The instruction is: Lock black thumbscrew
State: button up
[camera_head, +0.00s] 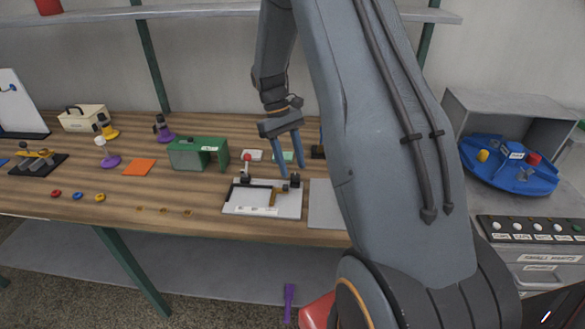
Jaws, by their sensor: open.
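A white fixture plate (262,211) lies near the front edge of the wooden bench, with a dark frame and a tan bracket (273,198) on it. A small dark knob (295,181), which looks like the black thumbscrew, stands at the plate's back right corner. A red-topped post (247,158) stands at its back left. My gripper (291,169) points down with two blue fingers apart and nothing visible between them. Its fingertips are just above or beside the dark knob; I cannot tell whether they touch it. The knob's turned position is too small to make out.
A green block (198,154) stands left of the plate, an orange square (139,167) further left. A grey plate (325,204) lies close on the right, partly behind my arm. A blue round fixture (508,170) sits at the far right.

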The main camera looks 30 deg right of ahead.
jog(key=b+v, duration=0.1)
jog(key=v, duration=0.5)
jog(key=shift+r, duration=0.1)
dwell(0.3)
